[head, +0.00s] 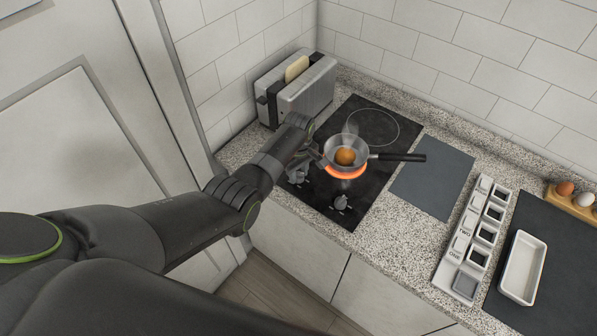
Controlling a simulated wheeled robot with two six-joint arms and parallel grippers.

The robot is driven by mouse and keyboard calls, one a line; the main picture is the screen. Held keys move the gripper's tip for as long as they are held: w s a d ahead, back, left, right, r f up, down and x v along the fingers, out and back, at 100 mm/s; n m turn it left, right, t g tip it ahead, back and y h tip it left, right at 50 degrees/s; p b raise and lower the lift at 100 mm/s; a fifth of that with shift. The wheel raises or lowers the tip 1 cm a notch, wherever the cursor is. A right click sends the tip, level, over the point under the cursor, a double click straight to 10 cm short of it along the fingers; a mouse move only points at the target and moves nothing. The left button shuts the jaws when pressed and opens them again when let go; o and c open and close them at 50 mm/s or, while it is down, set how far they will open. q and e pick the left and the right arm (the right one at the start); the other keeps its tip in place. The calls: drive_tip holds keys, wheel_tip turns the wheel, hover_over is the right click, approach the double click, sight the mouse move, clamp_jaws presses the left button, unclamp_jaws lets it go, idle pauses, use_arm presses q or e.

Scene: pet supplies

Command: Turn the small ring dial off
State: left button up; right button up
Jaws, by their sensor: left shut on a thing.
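The black cooktop (385,108) has a front ring (346,173) that glows orange under a small pan (361,144) with a brown round thing in it. The back ring (384,121) is dark. Two dials stand near the front edge: a left dial (297,177), partly hidden by my gripper, and a right dial (341,203) in full view. My left gripper (304,165) reaches in from the left and is shut on the left dial, beside the pan; its fingertips are hard to make out. I cannot read any dial markings. My right gripper is not in view.
A toaster (310,88) with bread stands behind my left gripper. The pan's black handle (400,157) points right over a grey mat (432,178). Further right are a labelled rack (462,243), a white dish (523,268) and an egg holder (572,206).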

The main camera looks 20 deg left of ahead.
use_arm(q)
drive_tip(key=n, duration=1.1)
drive_tip(key=shift+r, duration=0.1)
drive_tip(key=shift+n, duration=0.4)
drive_tip(key=o, duration=1)
